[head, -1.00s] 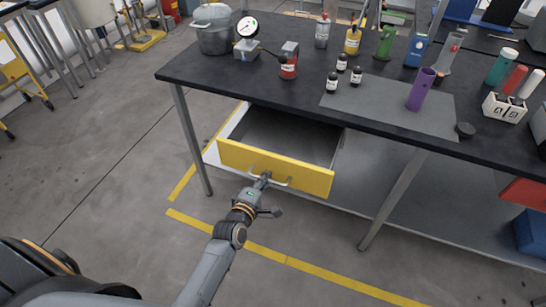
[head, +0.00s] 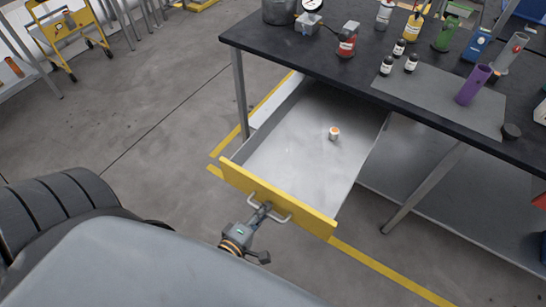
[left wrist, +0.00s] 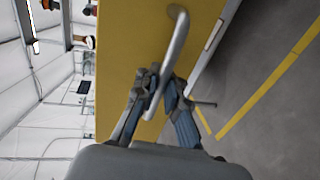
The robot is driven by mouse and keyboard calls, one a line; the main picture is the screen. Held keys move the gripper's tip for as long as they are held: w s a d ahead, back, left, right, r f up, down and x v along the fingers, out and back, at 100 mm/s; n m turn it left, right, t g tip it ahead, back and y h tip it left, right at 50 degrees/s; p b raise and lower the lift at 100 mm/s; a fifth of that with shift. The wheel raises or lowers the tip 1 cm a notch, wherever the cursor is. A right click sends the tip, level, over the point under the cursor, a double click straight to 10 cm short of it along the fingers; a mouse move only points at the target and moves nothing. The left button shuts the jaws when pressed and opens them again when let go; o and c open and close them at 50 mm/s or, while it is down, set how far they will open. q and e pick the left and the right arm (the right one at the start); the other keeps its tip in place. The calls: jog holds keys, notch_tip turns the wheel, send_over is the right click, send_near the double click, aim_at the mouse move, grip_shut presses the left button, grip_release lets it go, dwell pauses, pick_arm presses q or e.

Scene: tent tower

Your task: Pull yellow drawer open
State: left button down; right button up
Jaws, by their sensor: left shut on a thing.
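The yellow drawer (head: 290,204) hangs under the dark workbench and stands well out from it, its grey inside in view. A small white and orange bottle (head: 334,133) stands inside it. The drawer's metal bar handle (head: 283,217) is on the yellow front. My left gripper (head: 262,212) is shut on the handle. In the left wrist view its fingers (left wrist: 157,90) close around the handle bar (left wrist: 178,45) against the yellow front (left wrist: 125,50). My right gripper does not show.
The workbench (head: 345,75) carries a pot, a gauge, several bottles and a purple cylinder (head: 474,85). A table leg (head: 425,188) stands right of the drawer. Open floor (head: 150,130) with yellow tape lies to the left.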

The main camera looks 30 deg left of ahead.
pick_arm(q)
jog(key=shift+f+v, duration=0.15)
jog(key=shift+v, duration=0.75)
jog(key=shift+f+v, duration=0.15)
jog(key=shift+v, duration=0.8)
jog(key=c, duration=1.7)
grip_release()
jog(key=shift+s, duration=0.1)
jog(key=v, duration=1.2)
